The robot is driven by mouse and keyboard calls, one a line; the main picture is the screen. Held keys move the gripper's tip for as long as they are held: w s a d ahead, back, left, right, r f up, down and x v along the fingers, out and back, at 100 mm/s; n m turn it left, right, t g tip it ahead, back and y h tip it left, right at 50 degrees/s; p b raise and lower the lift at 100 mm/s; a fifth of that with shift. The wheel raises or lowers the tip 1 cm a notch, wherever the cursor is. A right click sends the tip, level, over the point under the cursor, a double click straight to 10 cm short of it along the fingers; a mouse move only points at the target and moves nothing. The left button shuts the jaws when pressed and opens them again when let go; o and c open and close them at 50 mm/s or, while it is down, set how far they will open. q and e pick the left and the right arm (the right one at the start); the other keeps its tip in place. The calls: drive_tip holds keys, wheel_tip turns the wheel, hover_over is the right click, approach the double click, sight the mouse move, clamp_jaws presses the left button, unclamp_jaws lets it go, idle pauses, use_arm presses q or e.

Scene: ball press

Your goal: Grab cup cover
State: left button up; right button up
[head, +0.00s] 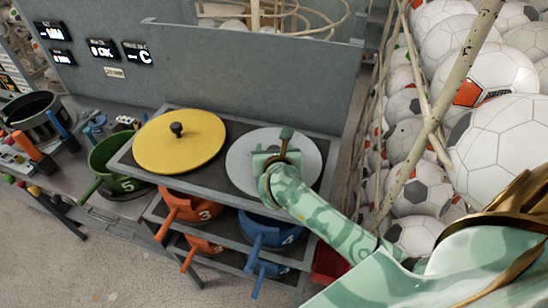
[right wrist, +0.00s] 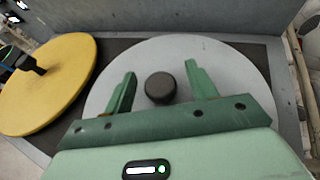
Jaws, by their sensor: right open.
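A light grey round cover (head: 243,172) lies on the dark top of the rack at the right. It also shows in the right wrist view (right wrist: 230,70), with a black knob (right wrist: 160,88) at its middle. My right gripper (head: 282,148) is above this cover. In the right wrist view its green fingers (right wrist: 160,85) are open, one on each side of the knob, with gaps to both. A yellow round cover (head: 180,150) with a dark knob lies to the left, and it shows at the left of the wrist view (right wrist: 48,92). My left gripper is not in view.
A grey panel (head: 250,70) stands behind the rack. Orange cups (head: 185,208) and blue cups (head: 268,232) sit on the shelves below. A green cup (head: 115,165) stands at left. Pale poles (head: 440,110) and many footballs (head: 500,150) are at the right.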

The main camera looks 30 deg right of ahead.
drive_tip(key=shift+w, duration=0.15)
drive_tip(key=shift+c, duration=1.2)
drive_tip(key=c, duration=1)
drive_tip(key=shift+r, duration=0.1)
clamp_jaws()
